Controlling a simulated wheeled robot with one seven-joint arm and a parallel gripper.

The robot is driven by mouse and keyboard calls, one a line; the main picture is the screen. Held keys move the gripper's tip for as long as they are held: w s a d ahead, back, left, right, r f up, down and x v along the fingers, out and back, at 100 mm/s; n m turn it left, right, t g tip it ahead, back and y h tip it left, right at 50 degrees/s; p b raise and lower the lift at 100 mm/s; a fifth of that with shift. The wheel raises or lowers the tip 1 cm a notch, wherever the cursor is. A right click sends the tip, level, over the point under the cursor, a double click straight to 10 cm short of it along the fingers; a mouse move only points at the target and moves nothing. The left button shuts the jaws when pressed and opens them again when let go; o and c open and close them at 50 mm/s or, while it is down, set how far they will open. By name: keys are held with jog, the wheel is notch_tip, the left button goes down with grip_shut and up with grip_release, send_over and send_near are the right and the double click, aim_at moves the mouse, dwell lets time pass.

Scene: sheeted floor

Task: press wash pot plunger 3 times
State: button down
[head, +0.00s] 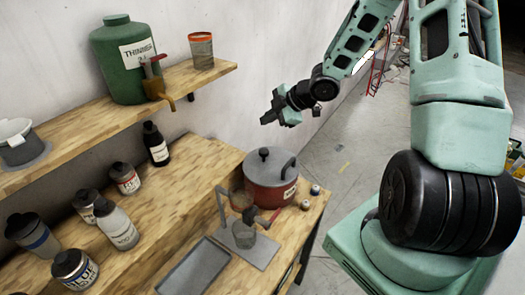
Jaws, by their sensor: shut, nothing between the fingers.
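The wash pot (266,196) is a red pot with a pale label. It stands upright on the wooden workbench near its far right corner. Its grey lid (258,168) carries a small dark knob, which looks like the plunger (264,153), and a dark handle sits at the lid's right side. My gripper (266,120) is shut and empty. In the picture it is above the pot, pointing left, and apart from the plunger. How far it is from the pot in depth is hard to tell.
A shelf (212,77) above the bench holds a green thinner can (122,60) and an orange-rimmed cup (201,50). A metal stand with a cup (244,235) is just in front of the pot. Two small jars (310,197) stand right of it. Several bottles (122,228) stand left; a tray (194,268) lies in front.

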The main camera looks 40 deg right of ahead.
aim_at(264, 151)
jog(key=shift+f+b, duration=4.3)
jog(key=shift+f, duration=0.1)
jog(key=shift+f, duration=0.1)
jog(key=shift+f+b, duration=0.3)
jog(key=shift+f+b, duration=1)
jog(key=shift+f, duration=0.25)
jog(key=shift+r, duration=0.15)
jog(key=shift+r+p, duration=1.55)
jog(key=shift+p, duration=0.2)
notch_tip(264, 151, up, 5)
jog(key=p, duration=0.5)
